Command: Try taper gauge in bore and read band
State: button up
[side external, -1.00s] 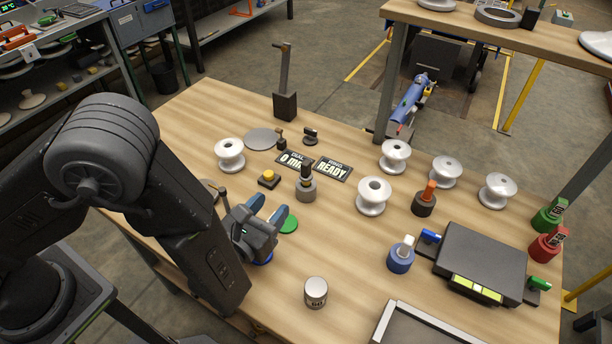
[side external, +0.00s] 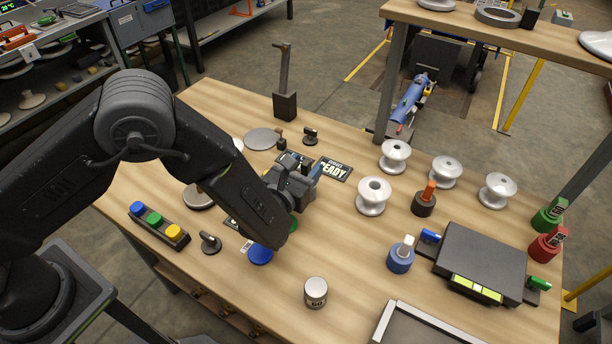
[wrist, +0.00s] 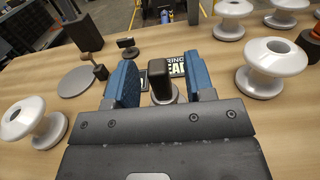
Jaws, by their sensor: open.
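My gripper (side external: 303,170) is open over the table's middle. In the wrist view its blue finger pads (wrist: 161,82) stand on either side of a black-handled gauge (wrist: 160,74) seated in a grey round holder; the pads appear apart from the handle. In the side view my gripper hides this gauge. I cannot see a taper or bands on it. White spool-shaped insulators with open bores stand to the right, the nearest (side external: 373,195) also showing in the wrist view (wrist: 273,68). Another insulator (wrist: 34,125) is at the wrist view's left.
A "READY" card (side external: 333,170) lies just beyond my gripper. A dark box (side external: 480,262), a labelled can (side external: 316,292) and a button strip (side external: 158,226) are also on the table.

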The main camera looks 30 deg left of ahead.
jog(key=shift+w, duration=0.35)
jog(key=shift+c, duration=0.3)
grip_shut()
jog(key=shift+r, duration=0.1)
